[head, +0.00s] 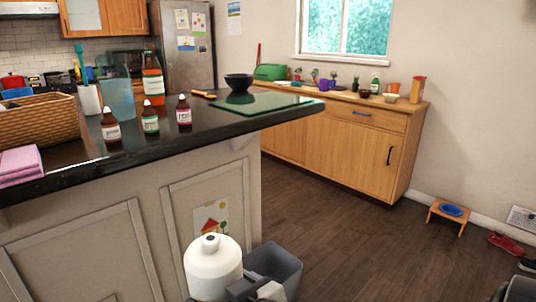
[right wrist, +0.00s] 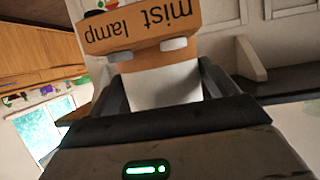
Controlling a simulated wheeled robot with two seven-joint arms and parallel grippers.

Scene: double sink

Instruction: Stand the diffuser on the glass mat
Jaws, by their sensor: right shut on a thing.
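The diffuser (head: 212,268) is a white rounded bottle shape with a small dark opening on top. It stands out at the bottom of the head view, in front of the counter and below its top. My right gripper (head: 243,288) is shut on it. In the right wrist view the white diffuser body (right wrist: 165,85) is between the fingers, with an orange "mist lamp" label upside down. The glass mat (head: 272,105) is a flat green sheet at the counter's right end. A dark bowl (head: 238,82) stands at its back left edge. My left gripper is not in view.
A wicker basket (head: 35,130) is at the left. The mat's front part is bare.

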